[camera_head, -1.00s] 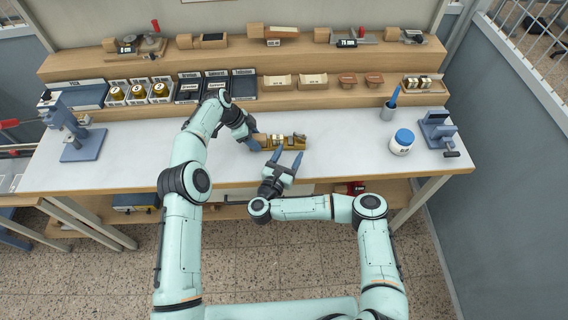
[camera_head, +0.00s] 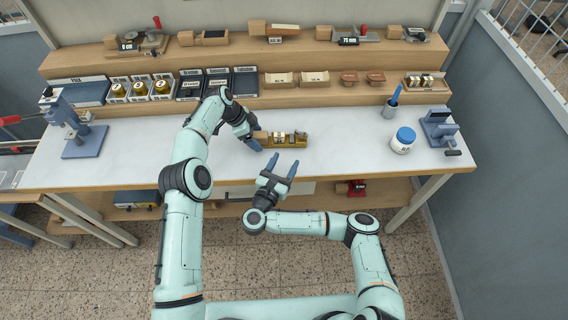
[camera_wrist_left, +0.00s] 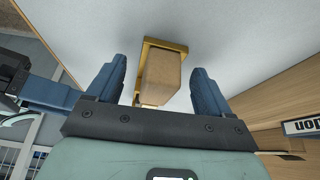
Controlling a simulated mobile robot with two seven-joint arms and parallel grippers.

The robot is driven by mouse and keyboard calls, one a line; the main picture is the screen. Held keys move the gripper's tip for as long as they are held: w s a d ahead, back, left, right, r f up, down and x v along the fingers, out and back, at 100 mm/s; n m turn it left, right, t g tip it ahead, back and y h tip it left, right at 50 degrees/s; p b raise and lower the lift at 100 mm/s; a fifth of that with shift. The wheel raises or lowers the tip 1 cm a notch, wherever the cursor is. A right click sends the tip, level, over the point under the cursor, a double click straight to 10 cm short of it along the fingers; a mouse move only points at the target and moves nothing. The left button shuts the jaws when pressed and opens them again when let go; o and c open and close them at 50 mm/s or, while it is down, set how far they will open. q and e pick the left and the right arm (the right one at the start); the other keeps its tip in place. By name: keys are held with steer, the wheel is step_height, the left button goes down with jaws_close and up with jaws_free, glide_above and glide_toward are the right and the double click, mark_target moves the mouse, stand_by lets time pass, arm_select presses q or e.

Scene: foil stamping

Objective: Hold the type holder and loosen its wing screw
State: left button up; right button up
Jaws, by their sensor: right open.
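The type holder (camera_head: 288,143) lies on the white worktop, a brass-coloured body with pale type pieces and a wooden handle (camera_head: 261,137) at its left end. The wing screw is too small to make out with certainty. My left gripper (camera_head: 254,137) is at the handle end. In the left wrist view its two blue fingers stand apart on either side of the wooden handle (camera_wrist_left: 160,78), with a gap on each side. My right gripper (camera_head: 283,168) is open and empty, in front of the holder near the table's front edge, its fingers pointing toward it and not touching.
A white jar with a blue lid (camera_head: 403,140), a cup with a blue tool (camera_head: 389,110) and a blue device (camera_head: 438,130) stand at the right. A blue press (camera_head: 84,142) stands at the left. Stepped shelves (camera_head: 340,94) hold parts behind. The worktop between is clear.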

arm_select(q)
steer(key=v, duration=1.2)
